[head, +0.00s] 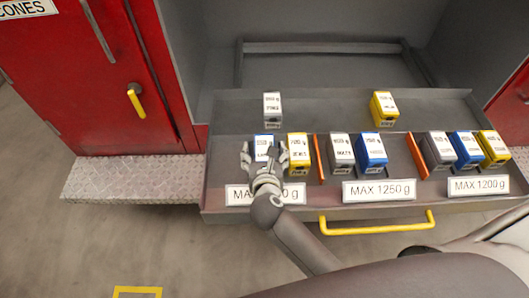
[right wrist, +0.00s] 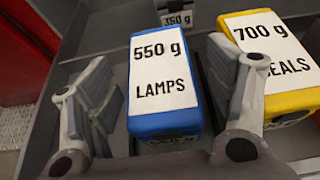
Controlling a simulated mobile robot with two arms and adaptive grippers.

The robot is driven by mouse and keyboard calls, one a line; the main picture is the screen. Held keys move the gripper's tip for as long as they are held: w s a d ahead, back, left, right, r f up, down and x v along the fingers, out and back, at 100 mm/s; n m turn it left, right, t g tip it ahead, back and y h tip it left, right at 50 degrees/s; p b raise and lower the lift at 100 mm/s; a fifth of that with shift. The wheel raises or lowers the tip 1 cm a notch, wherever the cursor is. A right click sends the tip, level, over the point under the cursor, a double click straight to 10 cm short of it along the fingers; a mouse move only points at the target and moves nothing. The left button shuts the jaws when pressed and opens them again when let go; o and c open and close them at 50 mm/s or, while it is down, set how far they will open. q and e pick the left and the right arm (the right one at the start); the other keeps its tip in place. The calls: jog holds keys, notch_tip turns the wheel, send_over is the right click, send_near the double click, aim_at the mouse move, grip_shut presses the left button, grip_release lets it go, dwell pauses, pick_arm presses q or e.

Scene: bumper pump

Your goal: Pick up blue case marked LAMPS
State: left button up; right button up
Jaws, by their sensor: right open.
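The blue case marked LAMPS (right wrist: 165,122) has a white top label reading 550 g. It stands in the left compartment of the open drawer, where its top shows in the head view (head: 263,139). My right gripper (head: 265,154) is over this case, with its fingers open. In the right wrist view one finger is left of the case and the other is on its right, between it and the yellow case. I cannot tell whether the fingers touch it. My left gripper is not in view.
The yellow 700 g case (head: 298,146) stands close on the right, before an orange divider (head: 319,158). A grey case (head: 272,107) stands behind. Other cases (head: 371,150) fill compartments further right. The drawer has a yellow handle (head: 380,229). A red cabinet (head: 110,80) is at left.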

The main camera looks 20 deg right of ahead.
jog(key=shift+w+d+f, duration=0.15)
jog(key=shift+w+f, duration=0.05)
jog(key=shift+w, duration=0.35)
jog(key=shift+w+d+f, duration=0.1)
jog(key=shift+w+f, duration=0.05)
jog(key=shift+w, duration=0.2)
jog(key=shift+c, duration=1)
jog(key=c, duration=1)
jog(key=shift+c, duration=1.4)
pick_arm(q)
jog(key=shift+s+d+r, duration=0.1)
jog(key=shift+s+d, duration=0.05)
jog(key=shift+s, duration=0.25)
